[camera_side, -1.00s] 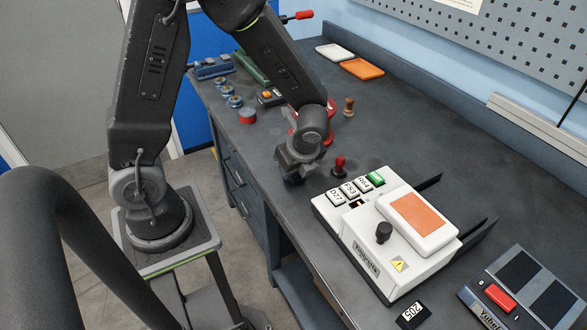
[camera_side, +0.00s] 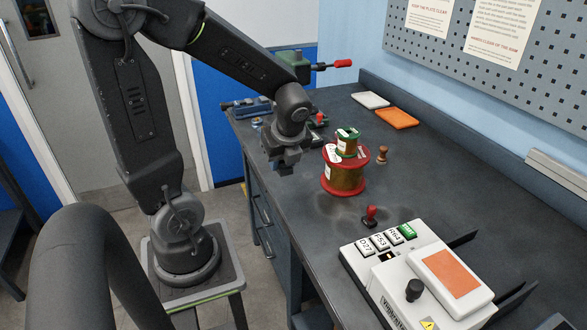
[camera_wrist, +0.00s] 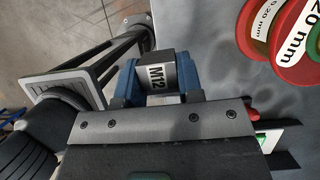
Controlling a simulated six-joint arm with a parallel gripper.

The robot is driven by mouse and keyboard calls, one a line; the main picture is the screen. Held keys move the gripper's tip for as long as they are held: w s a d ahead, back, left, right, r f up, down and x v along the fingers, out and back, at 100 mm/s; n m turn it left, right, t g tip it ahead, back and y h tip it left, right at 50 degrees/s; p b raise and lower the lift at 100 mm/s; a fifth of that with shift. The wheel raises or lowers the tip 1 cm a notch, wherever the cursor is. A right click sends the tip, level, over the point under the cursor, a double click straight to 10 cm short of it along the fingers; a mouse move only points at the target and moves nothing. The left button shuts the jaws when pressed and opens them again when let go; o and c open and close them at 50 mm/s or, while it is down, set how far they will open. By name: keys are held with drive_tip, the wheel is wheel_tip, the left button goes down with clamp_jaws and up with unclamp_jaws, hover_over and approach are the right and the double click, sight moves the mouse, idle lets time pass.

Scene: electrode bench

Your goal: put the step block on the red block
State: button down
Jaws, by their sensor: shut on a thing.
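My gripper (camera_side: 284,166) hangs over or near the bench's left edge in the side view, left of the large red spool. In the wrist view my gripper (camera_wrist: 159,78) is shut, its two blue fingers on either side of a dark grey block with a white M12 label, which I take as the step block (camera_wrist: 157,72). The block is too dark and small to make out in the side view. The red block cannot be made out now; my gripper and wrist cover that part of the bench. A small red piece (camera_side: 320,118) shows behind my wrist, unclear what.
Trays (camera_side: 397,118) lie at the back.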

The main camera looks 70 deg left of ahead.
drive_tip(key=s+a+r, duration=0.2)
drive_tip(key=a, duration=0.9)
drive_tip(key=s+a+r, duration=0.1)
drive_tip(key=s+a, duration=0.2)
drive_tip(key=a, duration=0.7)
drive_tip(key=w+d+f, duration=0.1)
drive_tip(key=w+f, duration=0.1)
drive_tip(key=w, duration=0.1)
drive_tip(key=w+d+f, duration=0.1)
drive_tip(key=w+f, duration=0.1)
drive_tip(key=w, duration=0.2)
drive_tip(key=w+d+f, duration=0.1)
drive_tip(key=w+f, duration=0.1)
drive_tip(key=w, duration=0.2)
drive_tip(key=shift+w+f, duration=0.2)
drive_tip(key=shift+f, duration=2.1)
drive_tip(key=shift+f, duration=0.1)
drive_tip(key=c, duration=0.8)
unclamp_jaws()
